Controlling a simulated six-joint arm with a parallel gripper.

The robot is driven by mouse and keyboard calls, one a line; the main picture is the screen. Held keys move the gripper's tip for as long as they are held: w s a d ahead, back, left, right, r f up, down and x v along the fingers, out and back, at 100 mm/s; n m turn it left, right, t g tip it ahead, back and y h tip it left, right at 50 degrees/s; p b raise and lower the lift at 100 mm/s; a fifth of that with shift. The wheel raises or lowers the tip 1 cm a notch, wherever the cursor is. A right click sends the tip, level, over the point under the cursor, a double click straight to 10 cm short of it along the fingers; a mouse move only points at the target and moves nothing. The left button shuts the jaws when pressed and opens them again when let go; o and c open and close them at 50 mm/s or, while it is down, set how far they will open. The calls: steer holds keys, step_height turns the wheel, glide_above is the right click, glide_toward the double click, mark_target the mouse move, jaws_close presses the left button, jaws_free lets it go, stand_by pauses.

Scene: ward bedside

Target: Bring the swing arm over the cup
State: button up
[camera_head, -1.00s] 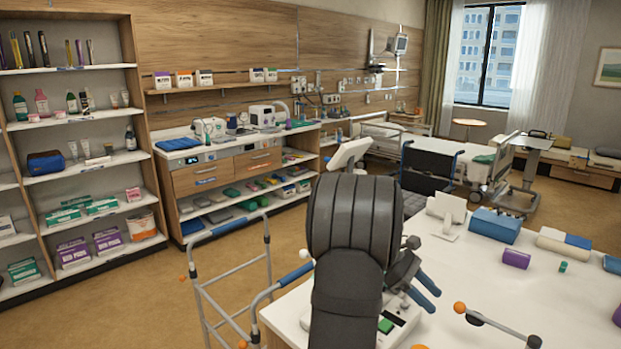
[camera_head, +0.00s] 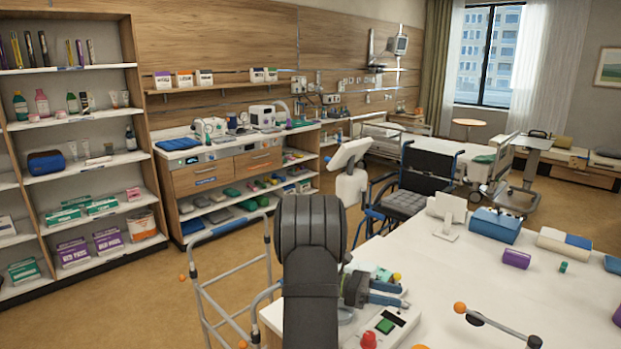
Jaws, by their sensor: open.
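A swing arm (camera_head: 497,328) reaches over the white table at the lower right. It is a dark and grey bar with an orange ball at its left end, and its right end runs to the bottom of the picture. My gripper (camera_head: 396,294) has blue fingers and is open over the table's left part. It is to the left of the orange ball and apart from it. My own dark arm hides part of the table's near left side. I cannot make out a cup for sure; a small green cylinder (camera_head: 563,267) stands farther back on the table.
A white device (camera_head: 398,322) with a green button and a red knob lies just below my gripper. A purple roll (camera_head: 516,259), a blue box (camera_head: 496,225) and a white stand (camera_head: 447,215) are at the back. The table's middle is clear. A walker (camera_head: 230,280) stands left.

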steer(key=shift+d, duration=0.1)
steer(key=c, duration=1)
jaws_close()
steer(key=m, duration=0.1)
steer(key=d+m, duration=0.1)
steer(key=m, duration=0.2)
steer(key=shift+w+d+m, duration=0.2)
steer(key=shift+d+m, duration=0.05)
steer(key=shift+m, duration=0.15)
steer(key=s+d+m+y, duration=0.1)
steer(key=s+d+m, duration=0.1)
steer(key=d+m, duration=1.1)
steer(key=shift+s+d+f+m+g, duration=0.15)
steer(key=shift+s+d+m+g, duration=0.15)
steer(key=shift+m, duration=0.2)
